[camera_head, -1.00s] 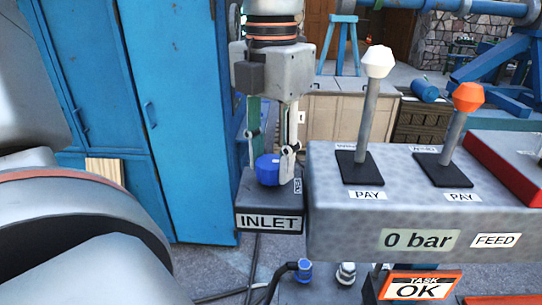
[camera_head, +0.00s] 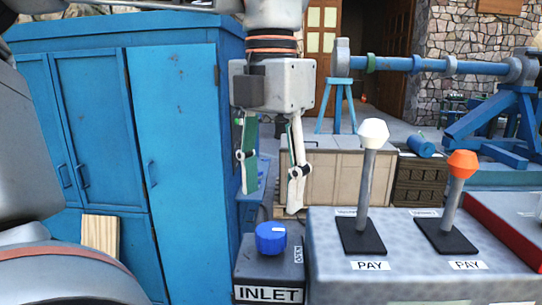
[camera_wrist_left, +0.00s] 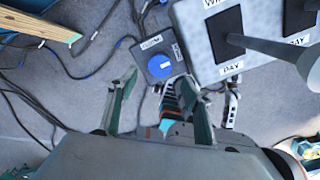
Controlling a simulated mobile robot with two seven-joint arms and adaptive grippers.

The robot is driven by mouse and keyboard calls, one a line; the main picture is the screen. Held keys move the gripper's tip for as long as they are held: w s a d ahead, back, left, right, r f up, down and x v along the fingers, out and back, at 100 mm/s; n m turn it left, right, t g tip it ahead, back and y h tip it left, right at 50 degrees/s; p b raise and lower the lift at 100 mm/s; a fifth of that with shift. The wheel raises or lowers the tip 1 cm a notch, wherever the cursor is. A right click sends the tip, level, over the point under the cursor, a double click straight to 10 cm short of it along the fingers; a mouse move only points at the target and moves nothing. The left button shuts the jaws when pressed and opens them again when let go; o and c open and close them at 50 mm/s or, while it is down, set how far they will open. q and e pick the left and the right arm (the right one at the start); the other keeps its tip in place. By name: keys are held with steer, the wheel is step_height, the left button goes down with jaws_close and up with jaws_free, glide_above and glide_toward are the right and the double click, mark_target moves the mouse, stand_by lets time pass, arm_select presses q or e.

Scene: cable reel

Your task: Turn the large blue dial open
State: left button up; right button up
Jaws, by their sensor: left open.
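The large blue dial (camera_head: 271,239) sits on top of a dark grey box labelled INLET (camera_head: 268,294) in the head view. A white mark shows on the dial's top. It also shows in the left wrist view (camera_wrist_left: 160,67), beyond the fingers. My left gripper (camera_head: 270,195) hangs above the dial with its two fingers spread apart and nothing between them. The fingertips are clear of the dial. My right gripper is not in view.
A grey control block (camera_head: 420,280) stands directly right of the dial. Its white-knobbed lever (camera_head: 368,185) and orange-knobbed lever (camera_head: 455,190) rise beside my gripper. A blue cabinet (camera_head: 130,120) stands at the left. Cables (camera_wrist_left: 40,110) lie on the floor.

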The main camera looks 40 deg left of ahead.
mark_target(271, 230)
arm_select(q)
step_height(271, 230, up, 5)
steer(key=shift+f, duration=0.1)
stand_by(0.7)
